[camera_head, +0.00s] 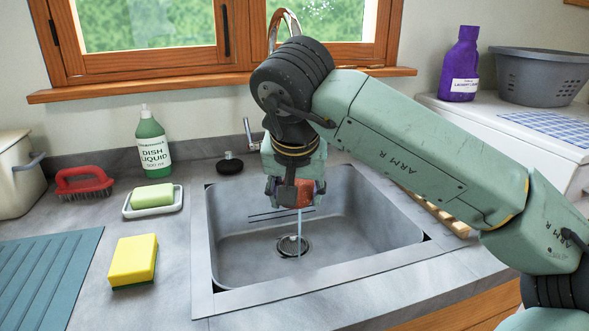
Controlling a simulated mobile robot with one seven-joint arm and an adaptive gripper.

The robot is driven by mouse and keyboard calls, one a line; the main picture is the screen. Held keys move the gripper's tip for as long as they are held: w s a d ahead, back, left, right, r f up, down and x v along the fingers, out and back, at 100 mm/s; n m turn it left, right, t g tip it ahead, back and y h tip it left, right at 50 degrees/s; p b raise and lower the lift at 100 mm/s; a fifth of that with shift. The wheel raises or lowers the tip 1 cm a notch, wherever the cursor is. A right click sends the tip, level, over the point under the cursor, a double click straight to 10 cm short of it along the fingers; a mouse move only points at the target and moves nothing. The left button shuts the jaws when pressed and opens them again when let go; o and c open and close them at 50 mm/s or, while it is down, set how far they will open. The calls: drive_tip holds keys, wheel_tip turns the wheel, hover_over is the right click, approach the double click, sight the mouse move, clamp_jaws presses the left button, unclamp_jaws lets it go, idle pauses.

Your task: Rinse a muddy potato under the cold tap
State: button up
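My gripper (296,192) hangs over the back part of the sink (340,258), well above its floor. A reddish-brown lump (305,193), which seems to be the potato, shows between the fingers, and the gripper looks shut on it. Most of the lump is hidden by the fingers, so I cannot tell how much mud is on it. A thin stream of water (299,235) falls from just below the gripper towards the drain (292,246). The chrome tap (285,22) shows its curved top behind my arm; a lever (249,133) shows left of the gripper.
Left of the sink are a yellow sponge (134,260), soap on a dish (153,201), a red brush (84,182), a dish liquid bottle (153,144) and a teal drying mat (48,281). A purple bottle (461,66) and grey basket (541,77) stand at right.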

drive_tip(key=s+r+p, duration=0.2)
drive_tip(key=s+r, duration=0.2)
drive_tip(key=s, duration=0.1)
drive_tip(key=shift+a, duration=0.25)
idle(0.4)
drive_tip(key=shift+d+p, duration=0.1)
drive_tip(key=shift+p, duration=0.2)
